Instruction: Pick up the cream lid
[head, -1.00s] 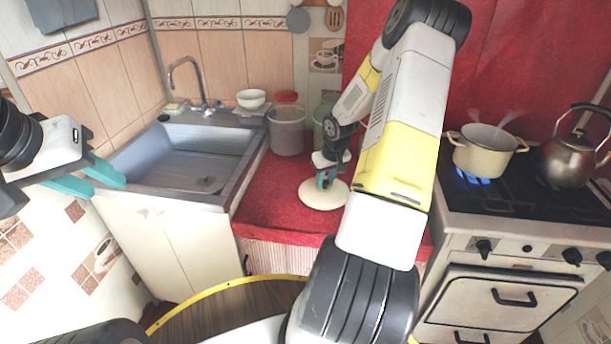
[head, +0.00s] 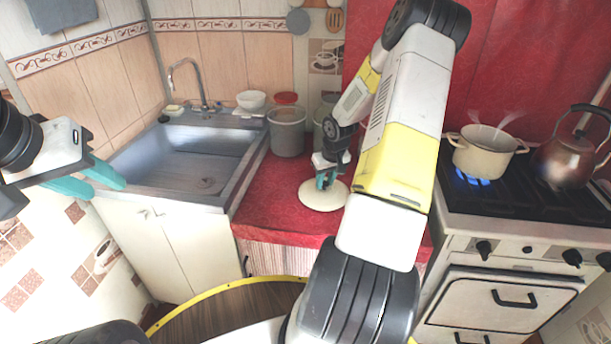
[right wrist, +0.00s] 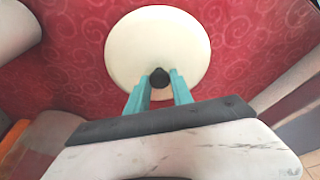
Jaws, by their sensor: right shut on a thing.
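The cream lid (head: 318,199) is a round pale disc over the red counter between sink and stove. In the right wrist view the lid (right wrist: 185,40) shows nearly whole, with a dark knob (right wrist: 159,77) at its centre. My right gripper (right wrist: 160,82) has its teal fingers on either side of this knob and is shut on it. In the head view my right gripper (head: 326,181) is above the lid, and my arm covers the view just right of it. I cannot tell whether the lid touches the counter. My left gripper (head: 97,182) is open and empty near the sink's left front.
The sink (head: 200,150) is left of the red counter (head: 268,195). A grey bin-like container (head: 287,132) and a greenish jar stand behind the lid. A steaming cream pot (head: 483,155) sits over a blue flame on the stove, beside a kettle (head: 566,162).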

